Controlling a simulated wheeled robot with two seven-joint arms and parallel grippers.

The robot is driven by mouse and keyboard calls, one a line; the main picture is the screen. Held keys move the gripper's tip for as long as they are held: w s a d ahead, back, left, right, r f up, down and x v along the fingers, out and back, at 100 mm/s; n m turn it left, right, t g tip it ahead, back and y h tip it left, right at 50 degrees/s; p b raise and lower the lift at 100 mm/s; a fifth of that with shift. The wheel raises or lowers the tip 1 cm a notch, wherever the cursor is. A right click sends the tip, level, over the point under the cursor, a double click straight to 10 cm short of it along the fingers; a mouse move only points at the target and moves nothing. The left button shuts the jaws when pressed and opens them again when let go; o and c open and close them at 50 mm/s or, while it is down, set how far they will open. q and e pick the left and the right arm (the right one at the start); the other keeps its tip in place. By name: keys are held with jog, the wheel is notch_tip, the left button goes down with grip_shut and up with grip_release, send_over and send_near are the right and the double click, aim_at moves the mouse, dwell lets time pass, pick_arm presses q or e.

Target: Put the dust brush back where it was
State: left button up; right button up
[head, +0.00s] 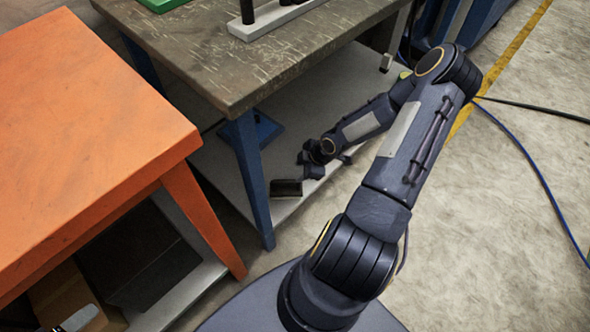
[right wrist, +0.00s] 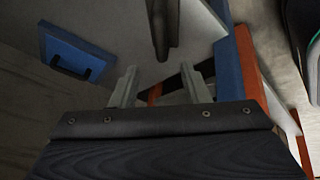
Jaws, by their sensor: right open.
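My right gripper (head: 284,188) is low beside the blue table leg, at the edge of the grey lower shelf (head: 335,98). In the right wrist view its two pale fingers (right wrist: 160,88) stand apart with nothing between them. A dark, narrow thing (right wrist: 163,28) hangs in from the top of that view, just beyond the fingertips and not touching them. I cannot tell whether it is the dust brush. No other thing in view is clearly the brush. My left gripper is not in view.
A blue piece with a dark handle-like part (right wrist: 76,54) is on the shelf. The worn table (head: 215,62) stands above it on a blue leg (head: 250,175). An orange table (head: 85,130) is close on the left. Open floor (head: 490,220) and cables lie right.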

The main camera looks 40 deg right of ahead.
jog(key=s+a+r+m+g+h, duration=0.1)
jog(key=s+a+r+m, duration=0.15)
jog(key=r, duration=0.85)
jog(key=s+a+r+m+h, duration=0.1)
jog(key=a+r+m+h, duration=0.15)
jog(key=r, duration=0.75)
jog(key=s+a+r+m+t+y, duration=0.1)
jog(key=s+a+r+m+y, duration=0.3)
jog(key=s+a+r+m, duration=0.3)
jog(key=s+a+r, duration=0.4)
jog(key=a, duration=0.2)
jog(key=shift+r+t+y, duration=0.15)
jog(key=shift+t+y, duration=0.2)
jog(key=shift+t, duration=0.05)
jog(key=shift+a, duration=0.1)
